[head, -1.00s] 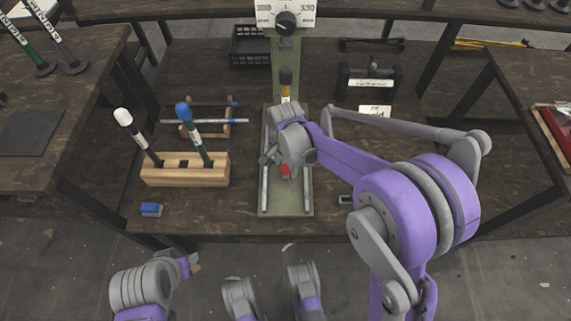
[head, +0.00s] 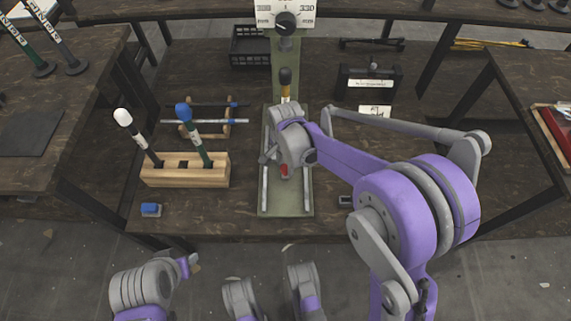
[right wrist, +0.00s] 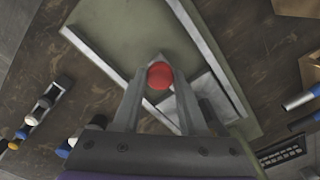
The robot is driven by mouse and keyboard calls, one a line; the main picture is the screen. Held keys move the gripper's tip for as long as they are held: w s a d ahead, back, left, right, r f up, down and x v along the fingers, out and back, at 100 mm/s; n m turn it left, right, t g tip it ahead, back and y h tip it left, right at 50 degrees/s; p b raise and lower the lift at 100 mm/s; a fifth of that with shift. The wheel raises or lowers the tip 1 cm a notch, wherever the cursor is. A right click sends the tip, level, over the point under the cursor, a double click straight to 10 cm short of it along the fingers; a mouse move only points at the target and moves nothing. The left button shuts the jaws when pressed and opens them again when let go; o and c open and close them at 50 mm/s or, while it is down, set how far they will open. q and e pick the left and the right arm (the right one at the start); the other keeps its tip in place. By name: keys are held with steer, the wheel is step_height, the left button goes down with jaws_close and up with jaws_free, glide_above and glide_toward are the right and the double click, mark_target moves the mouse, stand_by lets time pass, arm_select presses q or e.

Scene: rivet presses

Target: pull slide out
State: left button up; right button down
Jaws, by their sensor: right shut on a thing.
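The press (head: 288,205) has a green base with two pale rails, standing on the dark bench. My right gripper (head: 284,171) is over the middle of this base, between the rails. In the right wrist view, the two fingers of my right gripper (right wrist: 160,84) are shut on a round red knob (right wrist: 160,75). A pale metal slide plate (right wrist: 215,100) shows beside the fingers, over the green base. In the head view the knob is mostly hidden by the gripper. A part of my left arm, perhaps its gripper (head: 187,266), is at the lower left, away from the press; its fingers are unclear.
A wooden block (head: 185,172) holding a white-topped and a blue-topped tool stands left of the press. A small blue block (head: 151,209) lies near the bench's front edge. A black box (head: 368,85) is at the back right. The bench right front is mostly clear.

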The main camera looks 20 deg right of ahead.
steer(key=shift+s, duration=0.1)
stand_by(0.7)
steer(key=s+a, duration=0.1)
steer(key=s, duration=0.3)
steer(key=s+a+p, duration=0.1)
steer(key=s, duration=0.4)
steer(key=s+a, duration=0.2)
steer(key=s, duration=0.2)
steer(key=shift+s+p, duration=0.3)
steer(key=shift+p, duration=0.05)
steer(key=shift+s+a, duration=0.25)
steer(key=shift+s, duration=0.85)
steer(key=shift+c, duration=2.3)
jaws_free()
steer(key=shift+r, duration=0.15)
step_height(320, 180, up, 11)
steer(key=p, duration=0.4)
steer(key=shift+f, duration=0.2)
